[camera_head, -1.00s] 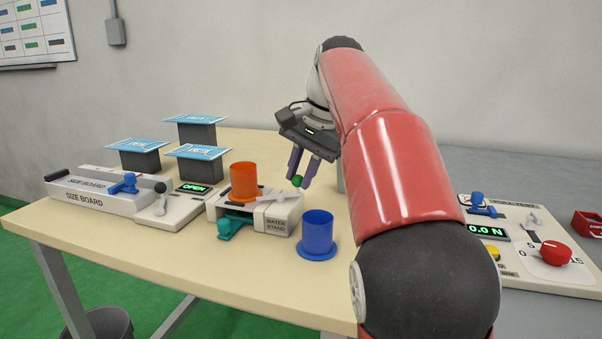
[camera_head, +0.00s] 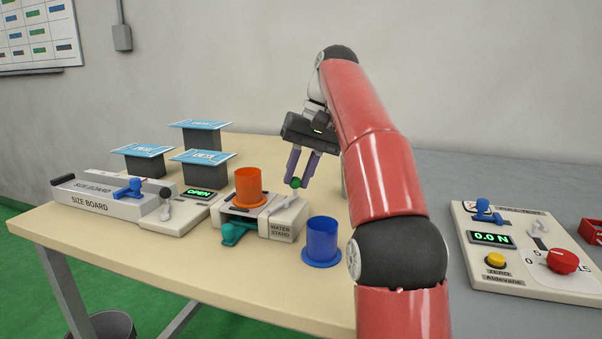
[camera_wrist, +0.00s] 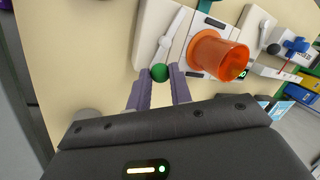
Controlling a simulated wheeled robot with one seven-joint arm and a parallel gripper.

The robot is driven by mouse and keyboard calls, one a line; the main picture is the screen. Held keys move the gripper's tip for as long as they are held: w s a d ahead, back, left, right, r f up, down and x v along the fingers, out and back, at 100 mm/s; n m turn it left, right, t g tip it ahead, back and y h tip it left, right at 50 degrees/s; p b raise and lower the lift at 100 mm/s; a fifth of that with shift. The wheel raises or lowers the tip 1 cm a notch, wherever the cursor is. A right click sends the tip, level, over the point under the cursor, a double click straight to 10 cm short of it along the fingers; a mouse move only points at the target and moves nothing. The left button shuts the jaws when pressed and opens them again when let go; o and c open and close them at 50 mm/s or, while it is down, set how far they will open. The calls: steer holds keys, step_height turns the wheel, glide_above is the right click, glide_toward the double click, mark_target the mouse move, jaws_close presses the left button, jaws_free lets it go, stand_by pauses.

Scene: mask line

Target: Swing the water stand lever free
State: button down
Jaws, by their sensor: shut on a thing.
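The water stand (camera_head: 284,228) is a white block on the table, and it also shows in the wrist view (camera_wrist: 150,22). Its lever (camera_wrist: 172,38) is a slim white arm on the top face. A green ball knob (camera_wrist: 160,73) sits by the lever's near end; in the head view the knob (camera_head: 296,183) is just above the stand's right back corner. My gripper (camera_head: 300,179) has its purple fingertips shut on the knob, one on each side. The wrist view shows my gripper (camera_wrist: 160,77) reaching in from below, with the knob at the tips.
An orange cup (camera_head: 249,187) stands on the water stand, left of the lever. A teal knobbed part (camera_head: 232,233) sticks out in front. A blue cup (camera_head: 322,240) stands close on the right. The size board (camera_head: 105,198) is left; the force tester panel (camera_head: 540,270) is right.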

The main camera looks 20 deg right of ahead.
stand_by(0.3)
steer(key=c, duration=1.3)
jaws_free()
